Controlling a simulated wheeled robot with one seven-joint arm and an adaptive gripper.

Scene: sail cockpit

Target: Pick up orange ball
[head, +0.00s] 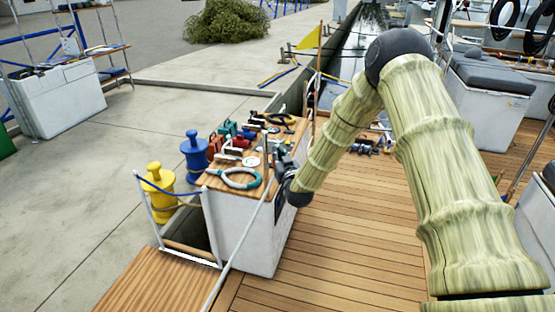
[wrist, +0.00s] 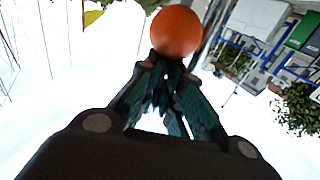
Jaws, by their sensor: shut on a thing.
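The orange ball (wrist: 176,31) shows at the top middle of the wrist view, at the tips of my gripper (wrist: 172,62). The gripper's dark fingers are closed together on the ball and hold it at their ends. In the head view my gripper (head: 285,172) is small and partly hidden by the arm, beside the right edge of the white cabinet with the wooden top. I cannot make out the ball in the head view.
The cabinet's wooden top (head: 222,187) carries several items, including a teal and white ring (head: 240,179). A blue bollard (head: 194,156) and a yellow bollard (head: 158,188) stand to its left.

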